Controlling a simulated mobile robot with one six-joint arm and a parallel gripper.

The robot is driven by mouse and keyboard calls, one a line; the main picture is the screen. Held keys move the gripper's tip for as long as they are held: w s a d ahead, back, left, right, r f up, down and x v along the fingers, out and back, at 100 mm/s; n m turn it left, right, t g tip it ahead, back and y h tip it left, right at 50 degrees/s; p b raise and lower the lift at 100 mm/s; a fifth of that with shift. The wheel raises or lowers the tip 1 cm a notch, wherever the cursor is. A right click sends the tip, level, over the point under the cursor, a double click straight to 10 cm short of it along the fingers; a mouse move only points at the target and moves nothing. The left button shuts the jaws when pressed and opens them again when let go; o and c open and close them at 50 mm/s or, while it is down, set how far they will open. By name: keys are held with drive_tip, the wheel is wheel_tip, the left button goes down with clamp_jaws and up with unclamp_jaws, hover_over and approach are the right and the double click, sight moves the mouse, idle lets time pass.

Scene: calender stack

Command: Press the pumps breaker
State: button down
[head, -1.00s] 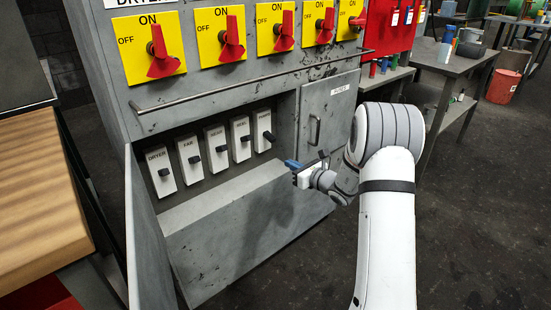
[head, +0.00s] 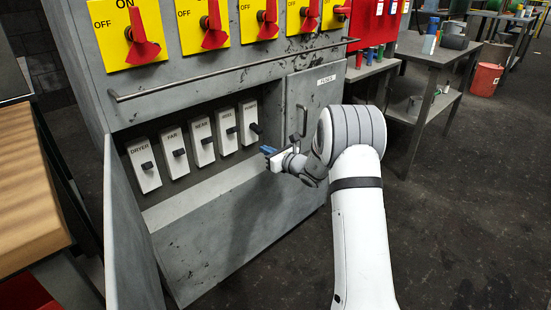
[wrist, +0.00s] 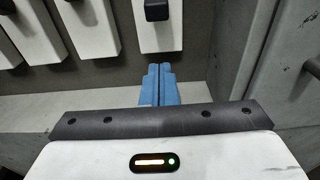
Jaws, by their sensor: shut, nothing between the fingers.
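The pumps breaker (head: 247,120) is the rightmost white breaker in the open recess of the grey cabinet, with a black toggle (head: 256,129) sticking out. My gripper (head: 268,150), with blue fingers, is shut and empty, just below and right of that breaker in the head view. In the wrist view the closed fingertips (wrist: 158,68) point at the lower end of a white breaker plate (wrist: 161,36), with its black toggle (wrist: 157,10) above them at the top edge. A small gap seems to remain, but contact is hard to judge.
Several other breakers, including the reel breaker (head: 224,133), stand left of it. A cabinet door with a handle (head: 303,122) is close on the right. A rail (head: 230,71) runs above, under red switches on yellow plates. An open panel (head: 128,230) stands at the left.

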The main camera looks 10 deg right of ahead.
sight(256, 128)
drive_tip(key=b+x, duration=0.1)
drive_tip(key=x, duration=0.2)
drive_tip(key=shift+w+a, duration=0.1)
drive_tip(key=shift+w, duration=0.05)
drive_tip(key=r, duration=0.2)
drive_tip(key=s+r, duration=0.1)
drive_tip(key=r, duration=0.1)
drive_tip(key=shift+d+b, duration=0.35)
drive_tip(key=shift+r+p, duration=0.2)
drive_tip(key=shift+p, duration=0.25)
